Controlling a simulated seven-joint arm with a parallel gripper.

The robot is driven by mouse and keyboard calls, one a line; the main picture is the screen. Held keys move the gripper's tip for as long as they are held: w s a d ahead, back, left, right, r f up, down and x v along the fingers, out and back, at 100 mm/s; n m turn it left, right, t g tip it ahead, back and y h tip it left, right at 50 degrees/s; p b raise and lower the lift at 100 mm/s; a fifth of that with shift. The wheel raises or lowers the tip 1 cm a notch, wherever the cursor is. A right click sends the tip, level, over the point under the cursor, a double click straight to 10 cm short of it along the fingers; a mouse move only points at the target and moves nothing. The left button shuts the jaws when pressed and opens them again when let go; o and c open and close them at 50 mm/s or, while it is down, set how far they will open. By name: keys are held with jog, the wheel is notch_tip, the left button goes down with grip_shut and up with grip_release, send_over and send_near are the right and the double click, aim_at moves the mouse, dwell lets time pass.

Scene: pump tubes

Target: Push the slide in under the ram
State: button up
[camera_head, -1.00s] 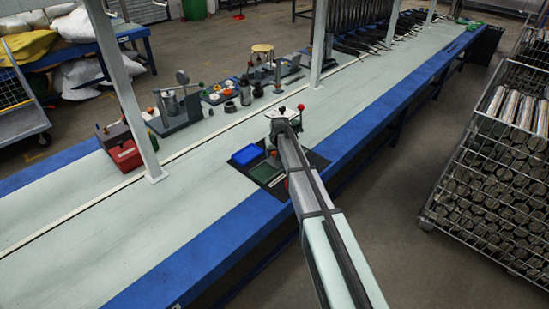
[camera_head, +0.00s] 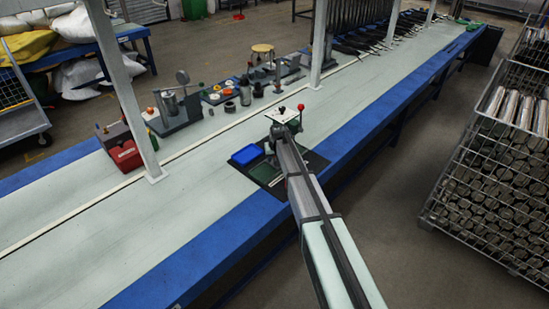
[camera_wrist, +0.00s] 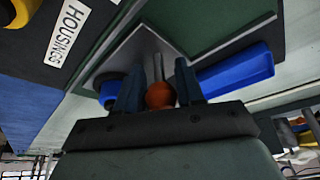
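In the wrist view an orange-red ball knob (camera_wrist: 160,95) on a pale metal rod shows between the two dark blue fingers of my gripper (camera_wrist: 158,75). The fingers flank the knob closely. I cannot tell whether they press on it. Behind it is a grey metal plate (camera_wrist: 135,50). In the head view the press fixture stands on a dark mat at the bench's front edge, with a red ball (camera_head: 299,107) on its lever and a pale top (camera_head: 281,115). My arm covers most of the fixture's body. I cannot make out the slide's position under the ram.
A blue tray (camera_head: 246,154) lies on the mat left of my arm and also shows in the wrist view (camera_wrist: 235,75). A label reading HOUSINGS (camera_wrist: 68,32) is nearby. A red box (camera_head: 127,156) and other fixtures stand across the bench. The bench's left foreground is clear.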

grip_shut()
jog(key=shift+w+d, duration=1.55)
jog(key=shift+w, duration=0.05)
jog(key=shift+o, duration=2.2)
grip_release()
jog(key=v, duration=1.3)
jog(key=shift+s+r, duration=0.2)
jog(key=shift+r, duration=0.15)
